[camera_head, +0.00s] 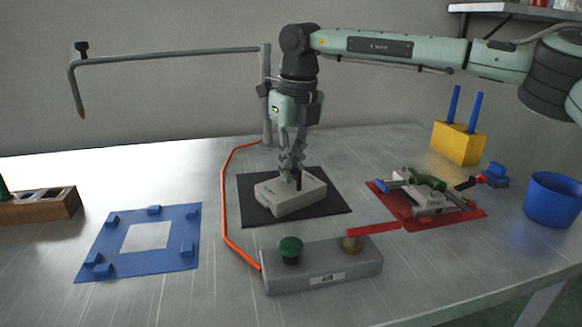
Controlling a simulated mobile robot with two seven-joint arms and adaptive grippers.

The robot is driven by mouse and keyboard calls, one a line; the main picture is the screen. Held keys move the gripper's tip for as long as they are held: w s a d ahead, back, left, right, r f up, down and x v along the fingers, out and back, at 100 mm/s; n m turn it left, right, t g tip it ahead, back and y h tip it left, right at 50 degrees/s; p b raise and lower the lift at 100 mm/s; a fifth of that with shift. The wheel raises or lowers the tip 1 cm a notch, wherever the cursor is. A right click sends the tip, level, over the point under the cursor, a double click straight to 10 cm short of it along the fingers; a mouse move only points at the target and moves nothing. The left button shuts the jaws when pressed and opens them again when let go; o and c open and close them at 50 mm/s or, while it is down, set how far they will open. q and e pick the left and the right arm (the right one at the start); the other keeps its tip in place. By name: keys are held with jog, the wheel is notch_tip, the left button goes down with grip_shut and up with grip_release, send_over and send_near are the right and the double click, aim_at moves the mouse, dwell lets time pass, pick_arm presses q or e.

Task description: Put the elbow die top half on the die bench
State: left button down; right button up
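A light grey block-shaped die half (278,202) lies on a black mat (335,205) in the middle of the table. I cannot tell whether it is one half or both halves together. My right gripper (293,172) points straight down over this block, its fingertips at the block's upper surface. The fingers look close together, but the grip itself is unclear. A red mat (472,213) to the right holds another grey die piece (428,207) with a green elbow-shaped part (427,181) on it. Which surface is the die bench is not marked. My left gripper is out of view.
A grey control box (335,266) with a green button stands in front of the black mat. A blue frame (105,243) with raised stops lies left. A blue bin (552,200) and a yellow block with blue posts (457,143) stand right. An orange hose (225,215) runs beside the mat.

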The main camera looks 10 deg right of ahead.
aim_at(295, 169)
jog(key=o, duration=0.4)
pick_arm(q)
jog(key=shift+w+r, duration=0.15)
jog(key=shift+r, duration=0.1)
pick_arm(e)
jog(key=shift+r, duration=0.1)
